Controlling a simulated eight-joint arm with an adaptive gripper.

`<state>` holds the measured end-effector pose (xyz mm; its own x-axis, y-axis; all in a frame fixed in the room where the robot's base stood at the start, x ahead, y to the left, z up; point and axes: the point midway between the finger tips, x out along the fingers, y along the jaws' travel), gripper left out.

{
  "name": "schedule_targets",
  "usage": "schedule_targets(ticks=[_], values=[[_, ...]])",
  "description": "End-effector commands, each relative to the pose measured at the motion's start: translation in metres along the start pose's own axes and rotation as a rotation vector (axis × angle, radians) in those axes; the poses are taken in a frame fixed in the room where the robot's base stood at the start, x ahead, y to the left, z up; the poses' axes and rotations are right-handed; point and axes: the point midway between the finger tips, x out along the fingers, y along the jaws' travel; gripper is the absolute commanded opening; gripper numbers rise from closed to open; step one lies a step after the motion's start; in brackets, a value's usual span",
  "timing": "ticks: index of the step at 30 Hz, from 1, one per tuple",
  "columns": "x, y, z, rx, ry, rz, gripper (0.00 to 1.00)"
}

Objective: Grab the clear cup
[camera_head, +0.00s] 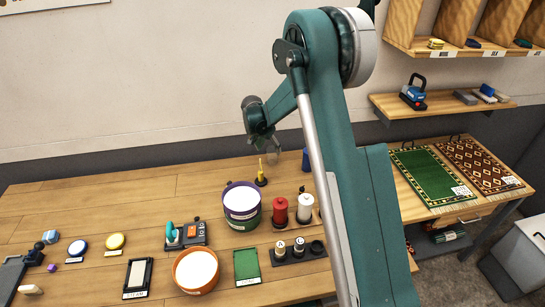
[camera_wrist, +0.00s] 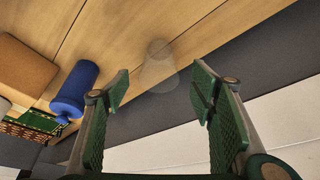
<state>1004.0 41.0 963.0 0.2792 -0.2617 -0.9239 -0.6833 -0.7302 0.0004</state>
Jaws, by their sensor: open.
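The clear cup (camera_wrist: 158,66) is a faint, see-through shape on the wooden table in the wrist view. It lies ahead of my gripper (camera_wrist: 160,88), between the lines of the two green ribbed fingers. The fingers are spread apart with nothing between them, and I see no contact with the cup. In the head view my gripper (camera_head: 270,147) hangs over the back of the table near the wall, its fingers small and hard to make out. I cannot clearly make out the cup in that view.
A blue cylinder (camera_wrist: 74,88) lies left of the cup in the wrist view. In the head view, a yellow item (camera_head: 261,171), a purple-rimmed tub (camera_head: 242,222) and red (camera_head: 280,211) and white (camera_head: 305,208) spools stand nearby. The wall (camera_head: 150,80) rises behind the table.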

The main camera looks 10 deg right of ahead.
Motion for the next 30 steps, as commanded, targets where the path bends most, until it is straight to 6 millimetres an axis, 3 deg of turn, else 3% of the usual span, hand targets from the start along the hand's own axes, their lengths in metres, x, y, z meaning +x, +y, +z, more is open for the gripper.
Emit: schedule_targets(ticks=[5, 16, 30], values=[[0.001, 0.0, 0.0, 0.0, 0.0, 0.0, 0.55], [0.024, 0.0, -0.001, 0.001, 0.0, 0.0, 0.55], [0.028, 0.0, 0.0, 0.0, 0.0, 0.0, 0.55]])
